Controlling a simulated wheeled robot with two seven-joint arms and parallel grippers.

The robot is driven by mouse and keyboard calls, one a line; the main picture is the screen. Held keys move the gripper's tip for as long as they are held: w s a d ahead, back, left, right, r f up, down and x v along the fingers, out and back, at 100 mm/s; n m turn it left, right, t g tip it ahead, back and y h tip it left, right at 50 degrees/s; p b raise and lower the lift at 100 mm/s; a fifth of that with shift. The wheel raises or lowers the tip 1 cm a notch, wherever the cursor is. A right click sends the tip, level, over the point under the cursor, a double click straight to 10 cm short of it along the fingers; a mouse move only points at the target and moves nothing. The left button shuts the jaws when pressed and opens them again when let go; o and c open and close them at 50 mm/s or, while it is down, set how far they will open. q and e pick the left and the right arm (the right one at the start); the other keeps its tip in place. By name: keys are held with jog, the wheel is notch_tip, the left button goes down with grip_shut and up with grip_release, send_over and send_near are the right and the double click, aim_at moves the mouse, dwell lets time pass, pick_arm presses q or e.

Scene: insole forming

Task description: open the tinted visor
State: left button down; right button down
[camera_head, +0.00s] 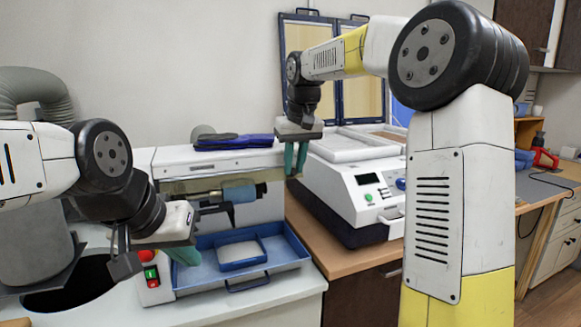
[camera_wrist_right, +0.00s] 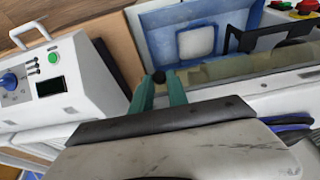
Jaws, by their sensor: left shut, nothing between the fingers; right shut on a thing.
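The tinted visor (camera_head: 183,187) is a see-through brownish strip across the front of the white machine (camera_head: 215,157). It also shows in the right wrist view (camera_wrist_right: 222,70), running to the right from my fingers. My right gripper (camera_head: 294,172) is at the visor's right end, its teal fingers pointing down. In the right wrist view the fingers are shut on a small dark knob (camera_wrist_right: 158,76) at that end; the fingers partly hide it. My left gripper (camera_head: 188,262) is shut and empty, low at the left by the blue tray.
A blue tray (camera_head: 294,261) with a smaller blue frame lies under the visor. Red and green buttons (camera_head: 151,274) are beside my left gripper. A white device with a display (camera_head: 368,179) stands right of my right gripper. Dark blue insoles (camera_head: 235,141) lie on the machine top.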

jog(key=shift+r+g, duration=0.15)
jog(key=shift+g, duration=0.45)
jog(key=c, duration=1.3)
grip_release()
notch_tip(320, 180, up, 8)
jog(key=s, duration=0.1)
jog(key=shift+d, duration=0.15)
jog(key=shift+s, duration=0.1)
